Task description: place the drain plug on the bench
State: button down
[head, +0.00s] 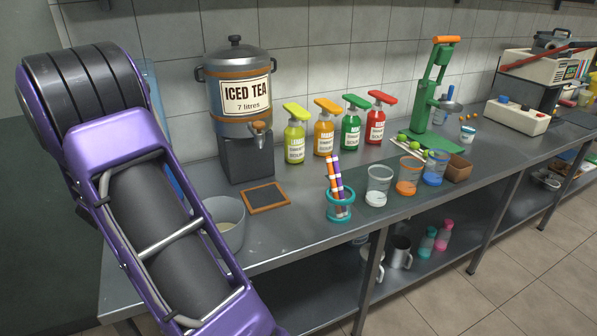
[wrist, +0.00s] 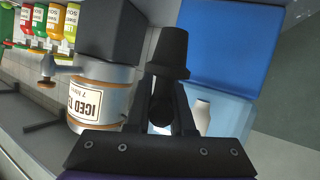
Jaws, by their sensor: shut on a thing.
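A black, tapered drain plug (wrist: 170,52) is held in my gripper (wrist: 163,100) in the wrist view. The grey metal bench (head: 290,228) runs along the tiled wall in the head view. My purple arm covers the bench's left end there, and neither my gripper nor the plug can be seen in that view. I cannot tell how high the plug is above the bench.
An iced tea dispenser (head: 236,95) stands near my arm, with a small framed board (head: 266,196) and a grey bowl (head: 226,222) close by. Syrup bottles, cups and a green press (head: 432,100) stand farther right. A blue container (wrist: 235,45) is beside the plug in the wrist view.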

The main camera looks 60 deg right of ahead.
jog(key=d+f+m+g+h, duration=0.25)
jog(key=d+m+g, duration=0.25)
jog(key=d, duration=1)
jog(key=shift+y, duration=0.35)
jog(key=f+b, duration=0.1)
jog(key=f, duration=0.2)
jog(key=f+b, duration=0.1)
jog(key=f, duration=0.3)
jog(key=f+b, duration=0.1)
jog(key=f, duration=0.2)
jog(key=shift+s+a+f, duration=0.15)
jog(key=shift+s+a, duration=0.05)
jog(key=shift+s, duration=0.05)
jog(key=shift+f, duration=0.15)
jog(key=c, duration=0.8)
grip_release()
jog(key=shift+r, duration=0.2)
jog(key=p+v, duration=0.1)
jog(key=v, duration=1.1)
jog(key=shift+s+p, duration=0.1)
jog(key=shift+p, duration=0.25)
